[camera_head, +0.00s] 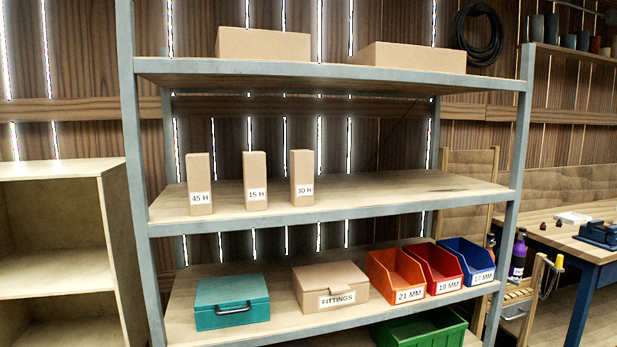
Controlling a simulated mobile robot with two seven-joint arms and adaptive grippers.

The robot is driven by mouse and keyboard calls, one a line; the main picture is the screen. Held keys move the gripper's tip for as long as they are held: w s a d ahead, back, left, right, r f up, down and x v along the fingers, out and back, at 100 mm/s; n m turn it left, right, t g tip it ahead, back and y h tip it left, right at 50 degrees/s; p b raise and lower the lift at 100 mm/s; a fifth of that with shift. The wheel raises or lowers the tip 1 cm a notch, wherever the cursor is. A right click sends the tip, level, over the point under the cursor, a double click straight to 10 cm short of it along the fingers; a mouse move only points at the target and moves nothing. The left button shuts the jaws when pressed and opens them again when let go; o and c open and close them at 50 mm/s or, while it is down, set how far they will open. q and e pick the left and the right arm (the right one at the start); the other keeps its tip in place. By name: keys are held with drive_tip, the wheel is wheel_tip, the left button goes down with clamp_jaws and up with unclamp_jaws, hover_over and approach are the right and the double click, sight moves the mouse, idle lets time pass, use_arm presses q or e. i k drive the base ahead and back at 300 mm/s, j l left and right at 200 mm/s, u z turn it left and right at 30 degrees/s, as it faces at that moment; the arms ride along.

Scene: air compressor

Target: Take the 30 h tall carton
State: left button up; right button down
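The 30 H tall carton (302,174) stands upright on the middle shelf (400,194) of a grey metal rack. It is a narrow brown box with a white label near its base, and it is the rightmost of three alike cartons. The 15 H carton (255,177) stands to its left, with a gap between them. The 45 H carton (199,178) stands further left. Neither of my grippers shows in the head view, so their state cannot be seen.
The top shelf (330,76) holds two wide brown boxes. The lower shelf holds a teal case (232,302), a FITTINGS box (330,286) and orange, red and blue bins. A rack post (510,190) stands at the right. The middle shelf is clear right of the 30 H carton.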

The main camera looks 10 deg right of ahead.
sight(301, 161)
drive_tip(key=i+l, duration=0.1)
drive_tip(key=l, duration=0.3)
drive_tip(key=i+l+u, duration=0.1)
drive_tip(key=l, duration=0.25)
drive_tip(key=i+l+u, duration=0.1)
drive_tip(key=l, duration=0.3)
drive_tip(key=i+l, duration=0.15)
drive_tip(key=l, duration=0.25)
drive_tip(key=i+l+u, duration=0.1)
drive_tip(key=l, duration=0.25)
drive_tip(key=i+l, duration=0.1)
drive_tip(key=l, duration=0.9)
drive_tip(key=u, duration=0.05)
